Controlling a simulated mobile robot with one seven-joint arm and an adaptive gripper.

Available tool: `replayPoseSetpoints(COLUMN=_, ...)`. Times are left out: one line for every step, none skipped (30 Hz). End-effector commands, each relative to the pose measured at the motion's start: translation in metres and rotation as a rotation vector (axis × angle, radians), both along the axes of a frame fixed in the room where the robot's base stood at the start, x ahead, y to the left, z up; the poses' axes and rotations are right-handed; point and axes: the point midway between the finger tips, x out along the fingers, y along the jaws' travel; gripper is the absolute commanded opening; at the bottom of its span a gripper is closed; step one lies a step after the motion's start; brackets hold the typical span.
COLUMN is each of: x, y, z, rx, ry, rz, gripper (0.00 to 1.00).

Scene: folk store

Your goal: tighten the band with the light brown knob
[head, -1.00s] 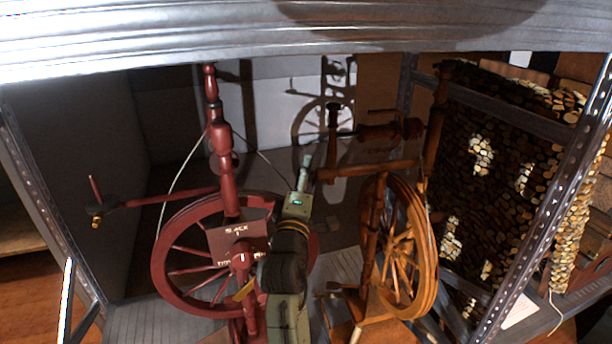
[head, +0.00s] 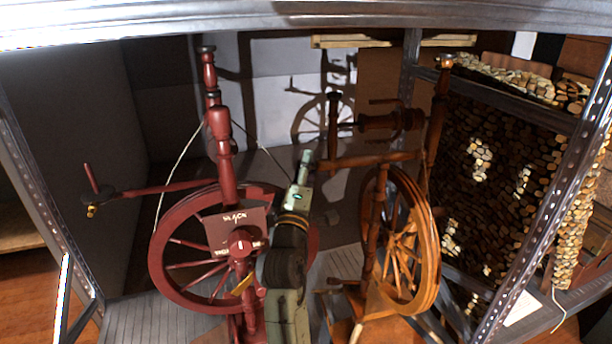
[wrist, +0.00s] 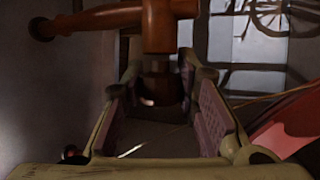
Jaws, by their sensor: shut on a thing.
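In the wrist view, a turned brown wooden knob (wrist: 160,88) sits between the pads of my gripper (wrist: 158,95), under an orange-brown wooden piece with a bar to the left. My gripper is shut on this knob. In the head view, my gripper (head: 305,160) reaches up to the left end of the crossbar (head: 365,160) of the brown spinning wheel (head: 412,245); the held knob is not clear there. A thin cord, which may be the band, passes behind my gripper in the wrist view (wrist: 262,99).
Metal shelf posts (head: 545,200) and a top beam (head: 250,12) frame the space. Stacked wood pieces (head: 500,200) lie behind right.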

Motion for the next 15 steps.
replayPoseSetpoints(x=0.0004, y=0.0, z=-0.0088, rx=0.004, ry=-0.029, rz=0.0, gripper=0.0)
replayPoseSetpoints(x=0.0004, y=0.0001, z=-0.0086, rx=0.007, ry=-0.046, rz=0.0, gripper=0.0)
replayPoseSetpoints(x=0.0003, y=0.0, z=-0.0088, rx=0.012, ry=-0.065, rz=-0.001, gripper=0.0)
replayPoseSetpoints(x=0.0003, y=0.0001, z=-0.0085, rx=0.015, ry=-0.081, rz=0.0, gripper=0.0)
replayPoseSetpoints(x=0.0002, y=0.0002, z=-0.0081, rx=0.019, ry=-0.097, rz=0.0, gripper=0.0)
replayPoseSetpoints(x=0.0002, y=0.0, z=-0.0084, rx=0.023, ry=-0.115, rz=0.0, gripper=0.0)
replayPoseSetpoints(x=0.0004, y=-0.0001, z=-0.0086, rx=0.027, ry=-0.129, rz=0.0, gripper=0.0)
replayPoseSetpoints(x=0.0005, y=-0.0001, z=-0.0084, rx=0.03, ry=-0.143, rz=0.0, gripper=0.0)
replayPoseSetpoints(x=0.0005, y=-0.0002, z=-0.0084, rx=0.033, ry=-0.162, rz=-0.001, gripper=0.0)
replayPoseSetpoints(x=0.0005, y=-0.0001, z=-0.0086, rx=0.037, ry=-0.175, rz=0.0, gripper=0.0)
replayPoseSetpoints(x=0.0005, y=-0.0001, z=-0.0083, rx=0.04, ry=-0.189, rz=0.0, gripper=0.0)
replayPoseSetpoints(x=0.0004, y=0.0001, z=-0.0081, rx=0.044, ry=-0.207, rz=-0.001, gripper=0.0)
replayPoseSetpoints(x=0.0005, y=0.0003, z=-0.0082, rx=0.047, ry=-0.22, rz=0.001, gripper=0.0)
replayPoseSetpoints(x=0.0005, y=0.0004, z=-0.0081, rx=0.049, ry=-0.232, rz=0.0, gripper=0.0)
replayPoseSetpoints(x=0.0007, y=0.0002, z=-0.0081, rx=0.054, ry=-0.248, rz=0.0, gripper=0.0)
